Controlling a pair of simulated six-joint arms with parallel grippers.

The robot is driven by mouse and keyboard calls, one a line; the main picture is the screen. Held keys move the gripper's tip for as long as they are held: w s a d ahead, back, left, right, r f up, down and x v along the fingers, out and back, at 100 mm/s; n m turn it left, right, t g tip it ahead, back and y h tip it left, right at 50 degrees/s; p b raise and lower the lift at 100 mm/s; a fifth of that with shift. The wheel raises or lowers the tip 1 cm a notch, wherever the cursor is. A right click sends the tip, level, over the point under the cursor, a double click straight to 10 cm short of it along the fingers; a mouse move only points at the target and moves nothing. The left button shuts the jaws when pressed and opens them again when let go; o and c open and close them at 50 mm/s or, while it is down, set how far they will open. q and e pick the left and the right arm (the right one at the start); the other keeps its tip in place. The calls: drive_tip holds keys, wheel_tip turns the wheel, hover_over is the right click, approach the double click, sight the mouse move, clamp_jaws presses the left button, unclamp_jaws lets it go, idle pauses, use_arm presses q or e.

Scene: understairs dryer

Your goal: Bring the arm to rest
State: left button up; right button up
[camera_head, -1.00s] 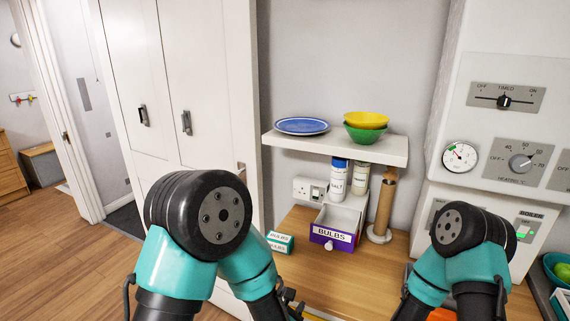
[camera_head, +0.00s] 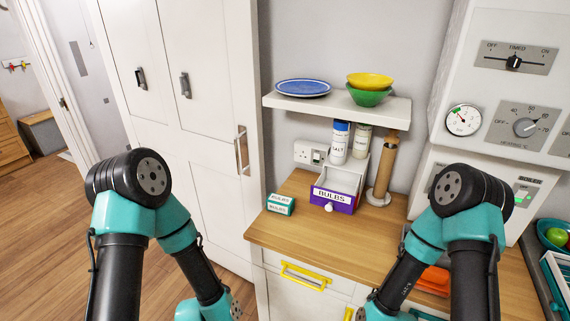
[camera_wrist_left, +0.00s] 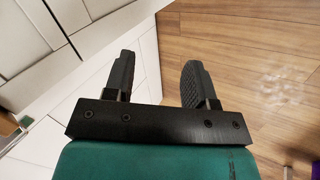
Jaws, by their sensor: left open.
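My left arm is folded at the left of the head view, in front of the white cupboard (camera_head: 190,100); its gripper is below the frame there. In the left wrist view my left gripper (camera_wrist_left: 158,78) is open and empty, its two dark fingers apart over the wooden floor and the white cupboard base. My right arm stands at the right of the head view, over the right end of the wooden counter (camera_head: 285,235). My right gripper is not in view.
On the counter are a teal bulb box (camera_head: 281,204) and a purple bulbs drawer (camera_head: 333,198). The shelf (camera_head: 330,107) above holds a blue plate (camera_head: 303,88) and two bowls (camera_head: 369,88). The floor (camera_head: 65,220) at left is clear.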

use_arm(q)
drive_tip(key=s+a+f+m+g, duration=0.4)
drive_tip(key=s+a+m, duration=0.2)
drive_tip(key=s+m, duration=0.1)
drive_tip(key=shift+s+f, duration=0.2)
drive_tip(key=shift+s, duration=0.25)
